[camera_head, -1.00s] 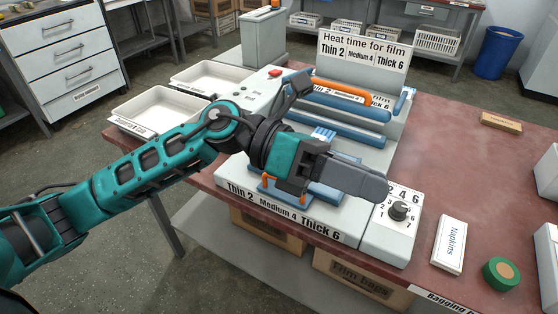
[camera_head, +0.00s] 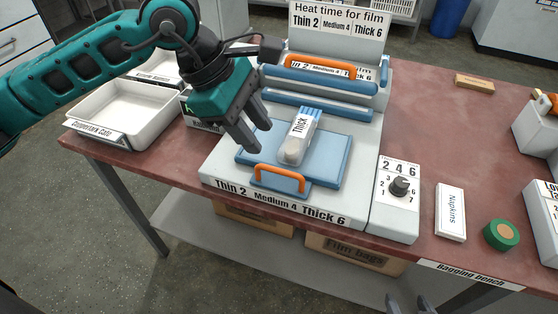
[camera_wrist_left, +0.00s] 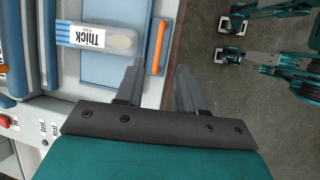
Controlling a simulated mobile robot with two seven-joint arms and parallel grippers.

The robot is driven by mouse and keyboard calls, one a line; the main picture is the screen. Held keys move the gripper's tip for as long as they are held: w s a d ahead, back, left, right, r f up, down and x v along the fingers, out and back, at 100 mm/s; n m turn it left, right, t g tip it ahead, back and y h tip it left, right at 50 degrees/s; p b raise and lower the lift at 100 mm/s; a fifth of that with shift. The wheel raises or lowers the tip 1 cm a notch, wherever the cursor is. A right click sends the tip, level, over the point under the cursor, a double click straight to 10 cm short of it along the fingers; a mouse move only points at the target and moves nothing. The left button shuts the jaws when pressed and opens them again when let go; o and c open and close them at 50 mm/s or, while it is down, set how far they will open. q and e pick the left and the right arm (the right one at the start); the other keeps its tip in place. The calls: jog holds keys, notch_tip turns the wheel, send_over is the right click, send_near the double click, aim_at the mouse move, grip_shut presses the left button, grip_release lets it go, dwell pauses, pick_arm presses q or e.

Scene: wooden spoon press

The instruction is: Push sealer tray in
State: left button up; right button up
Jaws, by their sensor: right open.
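The sealer tray (camera_head: 335,165) is a blue plate with an orange handle (camera_head: 280,174) on its front edge. It is out in front of the sealer's blue bars (camera_head: 320,108). A clear pouch labelled "Thick" (camera_head: 300,137) lies on the tray. My left gripper (camera_head: 256,139) is open and empty above the tray's left part. In the left wrist view its two fingers (camera_wrist_left: 160,68) are apart, with the orange handle (camera_wrist_left: 157,45) beyond the gap between them, not held. My right gripper (camera_head: 411,305) shows only its open fingertips at the bottom edge.
A dial box (camera_head: 397,215) adjoins the sealer on the right, with a napkins packet (camera_head: 450,212) and a green round item (camera_head: 501,236) beyond it. White bins (camera_head: 130,105) stand at the left. The raised sign (camera_head: 338,38) stands behind.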

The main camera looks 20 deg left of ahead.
aim_at(285, 171)
pick_arm(q)
jog(key=x, duration=0.9)
jog(key=shift+w+d+f, duration=0.1)
jog(key=shift+d+f, duration=0.05)
jog(key=shift+f, duration=0.2)
grip_shut()
